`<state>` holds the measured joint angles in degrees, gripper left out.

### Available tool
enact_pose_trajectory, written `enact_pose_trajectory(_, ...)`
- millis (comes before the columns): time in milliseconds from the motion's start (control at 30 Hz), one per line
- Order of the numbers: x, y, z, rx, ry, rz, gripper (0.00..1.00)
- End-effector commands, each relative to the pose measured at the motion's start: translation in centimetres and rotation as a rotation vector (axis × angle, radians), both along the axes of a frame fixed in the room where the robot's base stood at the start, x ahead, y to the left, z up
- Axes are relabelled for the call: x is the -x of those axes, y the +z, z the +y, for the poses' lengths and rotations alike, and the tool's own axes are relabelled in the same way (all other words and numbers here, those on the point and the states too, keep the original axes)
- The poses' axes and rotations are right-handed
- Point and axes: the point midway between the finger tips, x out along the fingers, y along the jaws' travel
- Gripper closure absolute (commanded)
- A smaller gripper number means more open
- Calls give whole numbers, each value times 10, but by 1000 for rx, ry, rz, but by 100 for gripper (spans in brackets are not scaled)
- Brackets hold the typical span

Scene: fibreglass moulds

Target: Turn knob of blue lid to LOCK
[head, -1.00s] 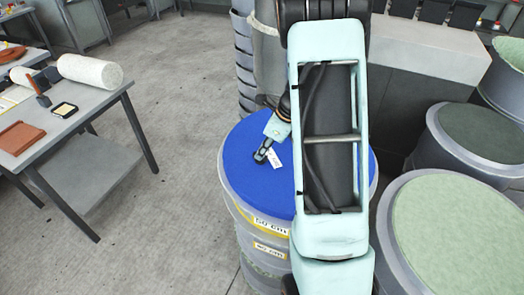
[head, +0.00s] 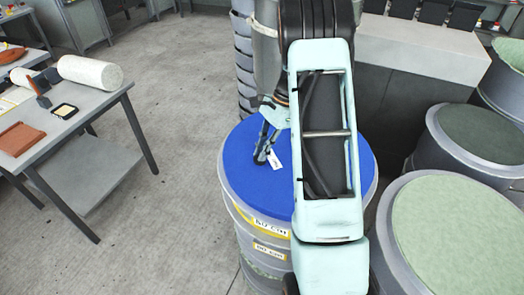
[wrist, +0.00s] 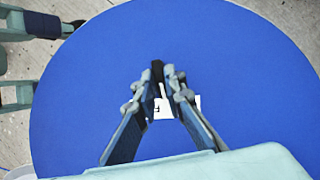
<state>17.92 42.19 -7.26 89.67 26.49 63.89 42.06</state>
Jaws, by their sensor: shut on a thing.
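The blue lid (head: 240,160) lies flat on top of a grey drum in the head view and fills most of the wrist view (wrist: 80,90). My gripper (head: 262,158) points down at the lid's middle. In the wrist view my gripper (wrist: 160,84) is shut on a small dark knob (wrist: 157,68), whose end shows between the fingertips. The rest of the knob is hidden by the fingers. A white label (head: 275,160) with dark marks lies beside the fingers; it is partly covered in the wrist view (wrist: 163,107), and its writing cannot be read.
My arm covers the lid's right part in the head view. Drums with green tops (head: 455,235) stand close on the right. A grey table (head: 100,115) with a white roll (head: 90,72) stands at the left. The floor between table and drum is clear.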

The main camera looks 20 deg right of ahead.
Motion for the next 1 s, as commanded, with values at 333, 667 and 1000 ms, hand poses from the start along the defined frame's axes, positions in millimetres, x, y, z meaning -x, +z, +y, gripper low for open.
enact_pose_trajectory(333,-3,0,1,1,318,-2,100)
enact_pose_trajectory(667,-4,1,2,0,529,-2,100)
enact_pose_trajectory(1000,-4,0,3,0,614,-1,100)
